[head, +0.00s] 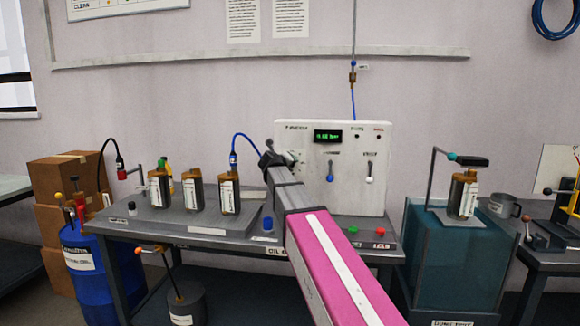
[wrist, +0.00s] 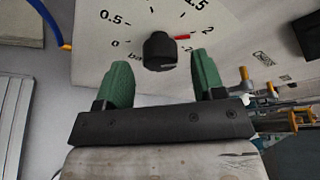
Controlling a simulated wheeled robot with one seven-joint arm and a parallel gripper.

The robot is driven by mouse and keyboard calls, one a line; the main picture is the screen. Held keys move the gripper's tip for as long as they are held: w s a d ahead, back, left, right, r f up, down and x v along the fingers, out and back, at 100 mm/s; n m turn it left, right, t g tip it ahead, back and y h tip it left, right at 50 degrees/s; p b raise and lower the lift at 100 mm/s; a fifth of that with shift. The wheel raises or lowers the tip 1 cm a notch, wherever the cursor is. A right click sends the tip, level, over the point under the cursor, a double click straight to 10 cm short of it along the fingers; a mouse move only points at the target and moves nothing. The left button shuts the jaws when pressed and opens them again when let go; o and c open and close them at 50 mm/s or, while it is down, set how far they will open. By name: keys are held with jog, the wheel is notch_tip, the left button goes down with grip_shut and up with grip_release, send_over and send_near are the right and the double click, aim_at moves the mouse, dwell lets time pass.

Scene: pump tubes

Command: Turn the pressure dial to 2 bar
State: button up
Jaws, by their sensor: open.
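The pressure dial is a black knob (wrist: 159,51) on a white panel face in the wrist view. Printed numbers 0, 0.5 and 2 are legible around it. A short red mark (wrist: 182,37) lies beside the knob on the side of the 2; I cannot tell whether it turns with the knob. My gripper (wrist: 160,62) has two green fingers, open, one on each side of the knob with gaps. No contact shows. In the head view my gripper (head: 274,163) is at the left part of the white control panel (head: 345,195), and my arm hides the dial.
A blue hose (head: 246,138) passes close to my gripper's left. Several brown bottles stand left on the grey bench (head: 165,220).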

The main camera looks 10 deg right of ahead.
jog(key=v, duration=0.9)
jog(key=shift+f, duration=0.1)
